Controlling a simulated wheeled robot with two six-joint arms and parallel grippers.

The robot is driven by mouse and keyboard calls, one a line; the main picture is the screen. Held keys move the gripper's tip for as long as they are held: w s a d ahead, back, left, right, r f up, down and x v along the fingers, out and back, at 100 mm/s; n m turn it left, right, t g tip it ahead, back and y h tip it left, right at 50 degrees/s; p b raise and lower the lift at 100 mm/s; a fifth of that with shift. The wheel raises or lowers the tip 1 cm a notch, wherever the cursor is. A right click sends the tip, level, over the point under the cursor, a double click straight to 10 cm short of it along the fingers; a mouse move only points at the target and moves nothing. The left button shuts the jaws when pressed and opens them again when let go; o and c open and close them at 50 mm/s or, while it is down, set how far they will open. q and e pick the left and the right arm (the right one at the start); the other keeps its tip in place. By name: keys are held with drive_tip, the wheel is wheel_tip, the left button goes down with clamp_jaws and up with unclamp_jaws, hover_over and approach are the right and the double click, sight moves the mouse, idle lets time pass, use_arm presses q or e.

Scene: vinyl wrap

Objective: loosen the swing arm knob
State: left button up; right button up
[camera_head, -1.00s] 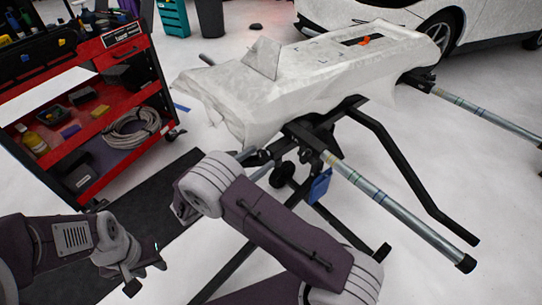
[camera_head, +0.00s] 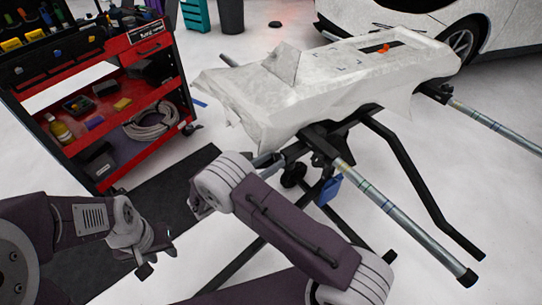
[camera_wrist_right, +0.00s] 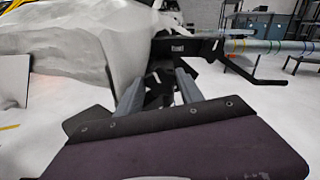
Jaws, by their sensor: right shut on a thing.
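The swing arm stand (camera_head: 322,140) is black metal, with long tubes reaching out to the right. Its knob is a small black part (camera_wrist_right: 156,88) between my right gripper's two grey fingers (camera_wrist_right: 160,92) in the right wrist view. My right gripper is shut on this dark part; its exact shape is hard to make out. In the head view the right gripper (camera_head: 266,160) is at the stand's left side, partly hidden by my wrist. My left gripper (camera_head: 160,257) is at lower left, away from the stand, its fingertips apart and empty.
A white wrapped panel (camera_head: 340,75) lies on top of the stand. A red tool cart (camera_head: 150,100) stands at left beside a dark mat (camera_head: 120,215). A white car (camera_head: 420,25) is behind. The lower right floor is clear apart from the stand's tubes and leg.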

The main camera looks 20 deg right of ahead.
drive_tip(key=n+p, duration=0.2)
drive_tip(key=shift+r+n+p, duration=0.1)
drive_tip(key=shift+n+p, duration=0.25)
drive_tip(key=shift+n, duration=0.05)
drive_tip(key=shift+n+p, duration=0.5)
drive_tip(key=shift+n, duration=0.2)
drive_tip(key=shift+f, duration=0.2)
drive_tip(key=o, duration=1.4)
drive_tip(key=shift+d, duration=0.1)
drive_tip(key=shift+c, duration=0.2)
drive_tip(key=shift+w, duration=0.1)
